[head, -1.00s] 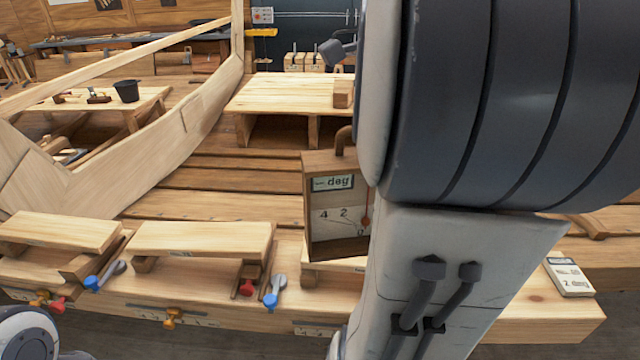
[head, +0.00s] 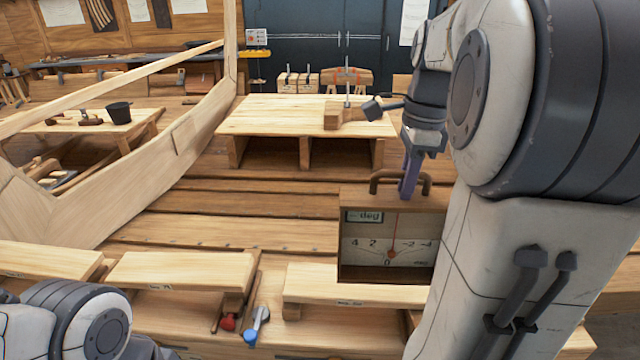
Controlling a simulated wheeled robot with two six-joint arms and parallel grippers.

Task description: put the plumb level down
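The plumb level (head: 390,272) is a wooden box with a dial face, a "deg" plate, a red needle near 0 and a brown handle on top. It is upright at the right, in front of the hull planks, behind the bench's right-hand plank block. My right gripper (head: 408,188), with purple fingers, is at the handle from above and appears closed around it. Whether the box's base touches anything is hard to tell. My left arm shows only at the bottom left; its gripper is out of view.
Plank blocks (head: 180,271) line the near bench, with red and blue clamps (head: 257,322) between them. A side table (head: 60,122) holds a black bucket (head: 118,112).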

